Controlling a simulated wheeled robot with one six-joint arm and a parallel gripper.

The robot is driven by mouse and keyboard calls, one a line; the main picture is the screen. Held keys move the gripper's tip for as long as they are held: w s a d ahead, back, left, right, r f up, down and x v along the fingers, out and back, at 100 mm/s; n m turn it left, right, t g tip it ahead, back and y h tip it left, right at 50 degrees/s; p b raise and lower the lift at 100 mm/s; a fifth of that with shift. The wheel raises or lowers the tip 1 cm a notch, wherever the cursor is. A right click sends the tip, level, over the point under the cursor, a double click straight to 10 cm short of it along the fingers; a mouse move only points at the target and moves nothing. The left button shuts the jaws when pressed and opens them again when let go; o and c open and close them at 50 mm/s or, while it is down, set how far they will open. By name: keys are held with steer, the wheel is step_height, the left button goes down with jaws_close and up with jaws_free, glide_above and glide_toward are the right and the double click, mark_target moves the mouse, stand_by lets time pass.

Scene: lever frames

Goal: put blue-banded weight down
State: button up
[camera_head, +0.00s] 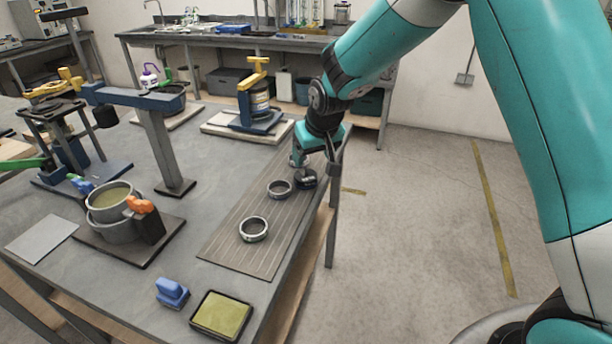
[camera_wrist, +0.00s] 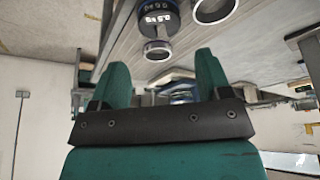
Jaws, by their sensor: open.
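The blue-banded weight (camera_wrist: 155,20) is a short dark cylinder with a blue band, white markings and a silver knob. In the head view the weight (camera_head: 307,180) stands on the grooved board (camera_head: 228,247), at its far right end near the table edge. My gripper (camera_wrist: 161,66) is open, with its two teal fingers apart and nothing seen between them. The weight lies beyond the fingertips in the wrist view. In the head view my gripper (camera_head: 303,155) is just above and behind the weight, its fingertips partly hidden.
Two metal rings, one nearer (camera_head: 254,229) and one beside the weight (camera_head: 279,188), sit on the board. A sieve pot (camera_head: 108,205), a blue stamp (camera_head: 172,292) and a yellow-green pad (camera_head: 221,315) stand to the left and front. The floor right of the table is clear.

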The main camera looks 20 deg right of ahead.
mark_target(307, 173)
steer(key=p+x, duration=0.2)
steer(key=x, duration=0.8)
steer(key=shift+w+r, duration=0.1)
steer(key=shift+r, duration=0.05)
steer(key=c, duration=1)
